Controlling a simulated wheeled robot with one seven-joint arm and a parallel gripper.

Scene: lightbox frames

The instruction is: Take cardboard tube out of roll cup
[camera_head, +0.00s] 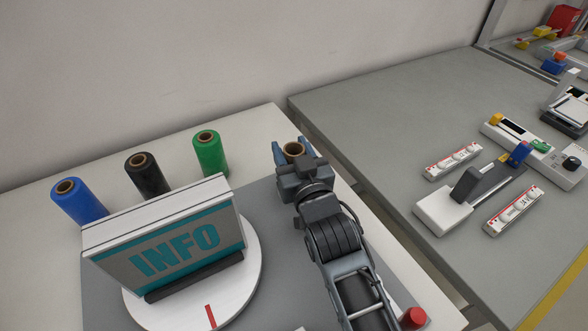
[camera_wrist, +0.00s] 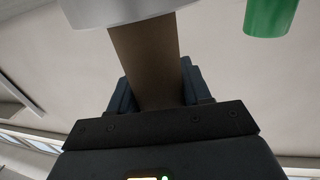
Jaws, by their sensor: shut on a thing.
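The brown cardboard tube (camera_head: 294,149) stands between the fingers of my gripper (camera_head: 293,153) in the head view, with its open top showing. In the wrist view the tube (camera_wrist: 146,52) runs between the two dark fingers of my gripper (camera_wrist: 158,88), which is shut on it. A pale grey rounded thing (camera_wrist: 115,12), which looks like the roll cup, lies at the far end of the tube at the top of the wrist view. Whether the tube's end is inside it or clear of it cannot be told. My gripper hides the cup in the head view.
Blue (camera_head: 79,202), black (camera_head: 147,176) and green (camera_head: 210,154) rolls stand left of my gripper. An INFO sign (camera_head: 175,250) on a round white base is nearer. A grey table (camera_head: 370,110) with devices lies right, across a gap. A red cylinder (camera_head: 413,318) is front right.

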